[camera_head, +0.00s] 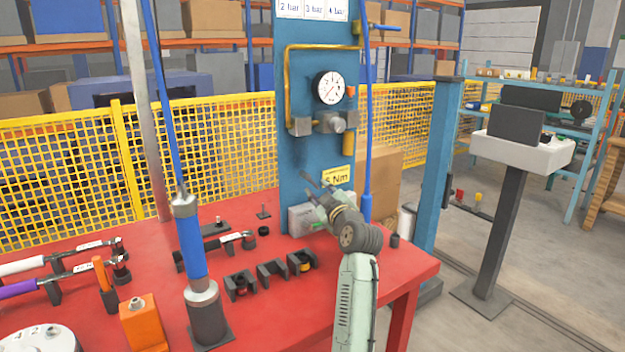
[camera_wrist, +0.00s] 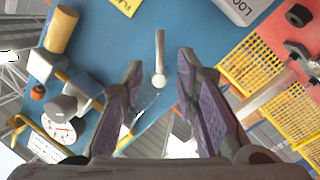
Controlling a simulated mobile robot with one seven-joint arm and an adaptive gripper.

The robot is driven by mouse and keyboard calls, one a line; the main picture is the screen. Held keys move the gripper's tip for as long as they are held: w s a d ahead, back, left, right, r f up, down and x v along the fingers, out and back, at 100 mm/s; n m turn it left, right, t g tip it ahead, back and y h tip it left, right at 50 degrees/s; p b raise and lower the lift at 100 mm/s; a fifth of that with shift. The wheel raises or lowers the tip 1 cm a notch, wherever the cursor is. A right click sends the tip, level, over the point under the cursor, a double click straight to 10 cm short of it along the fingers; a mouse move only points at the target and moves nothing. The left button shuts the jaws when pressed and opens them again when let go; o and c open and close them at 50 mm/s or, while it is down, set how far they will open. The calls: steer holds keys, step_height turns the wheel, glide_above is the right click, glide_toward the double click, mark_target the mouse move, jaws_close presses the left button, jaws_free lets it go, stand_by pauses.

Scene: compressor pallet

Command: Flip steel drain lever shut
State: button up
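The steel drain lever (camera_wrist: 160,52) is a short pale rod with a round ball end, set against the blue panel (camera_wrist: 100,55) in the wrist view. My gripper (camera_wrist: 160,66) is open, with one finger on each side of the lever and visible gaps between. I cannot make out the lever there. The wrist view does not settle how deep the lever sits between the fingers.
The pressure gauge (camera_head: 329,88), brass pipe (camera_head: 287,90) and yellow cylinder (camera_head: 348,144) are above my gripper. A blue hose (camera_head: 367,120) hangs just to its right. A grey box (camera_head: 302,219) stands behind it on the red table (camera_head: 260,310). Black holders (camera_head: 272,272) stand at left.

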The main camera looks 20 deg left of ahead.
mark_target(313, 183)
steer(key=p+x, duration=0.1)
steer(key=x, duration=0.5)
steer(key=shift+w+a, duration=0.1)
steer(key=shift+c, duration=0.6)
jaws_close()
